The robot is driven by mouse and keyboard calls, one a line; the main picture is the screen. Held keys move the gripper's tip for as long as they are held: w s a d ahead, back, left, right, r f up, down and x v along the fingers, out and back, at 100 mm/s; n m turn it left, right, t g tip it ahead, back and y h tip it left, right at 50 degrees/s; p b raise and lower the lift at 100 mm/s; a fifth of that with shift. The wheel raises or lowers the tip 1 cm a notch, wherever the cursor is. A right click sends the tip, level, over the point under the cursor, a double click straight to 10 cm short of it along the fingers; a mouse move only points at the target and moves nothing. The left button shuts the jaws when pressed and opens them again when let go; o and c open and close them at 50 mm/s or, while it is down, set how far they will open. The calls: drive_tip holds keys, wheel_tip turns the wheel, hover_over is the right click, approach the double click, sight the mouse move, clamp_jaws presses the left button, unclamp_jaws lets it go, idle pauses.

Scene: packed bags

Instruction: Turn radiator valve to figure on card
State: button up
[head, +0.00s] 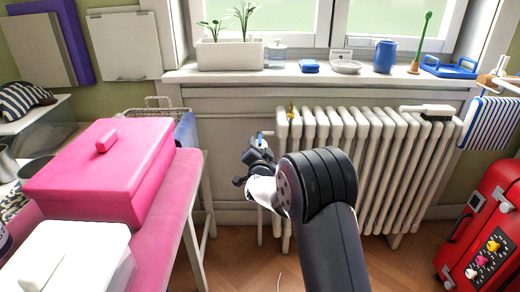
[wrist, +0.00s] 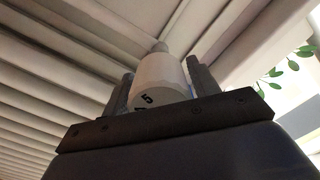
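The white radiator valve knob (wrist: 160,78) is between the two fingers of my gripper (wrist: 160,90) in the wrist view. A black figure 5 shows on its near edge, with part of another mark to its left. One finger stands close along each side; I cannot tell whether they press on the knob. In the head view my gripper (head: 260,152) is at the left end of the white radiator (head: 375,150), and the knob is mostly hidden there. A small card (head: 340,54) stands on the windowsill; its writing is too small to read.
The windowsill (head: 225,77) above holds a planter (head: 230,54), a blue cup (head: 384,56) and a dish (head: 346,67). A pink box (head: 105,170) stands left; a red suitcase (head: 485,225) stands right. Floor before the radiator is clear.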

drive_tip(key=c, duration=0.7)
drive_tip(key=shift+n, duration=0.4)
drive_tip(key=n+p, duration=0.1)
drive_tip(key=n, duration=0.2)
drive_tip(key=shift+r+n+p, duration=0.1)
drive_tip(key=shift+n+p, duration=0.2)
drive_tip(key=shift+p, duration=0.1)
drive_tip(key=n+p, duration=0.1)
drive_tip(key=n, duration=0.2)
drive_tip(key=shift+n, duration=0.4)
drive_tip(key=n+p, duration=0.2)
drive_tip(key=n, duration=0.4)
drive_tip(key=shift+p, duration=0.4)
drive_tip(key=n+p, duration=0.1)
drive_tip(key=n, duration=0.4)
drive_tip(key=shift+n+p, duration=0.3)
drive_tip(key=shift+p, duration=0.05)
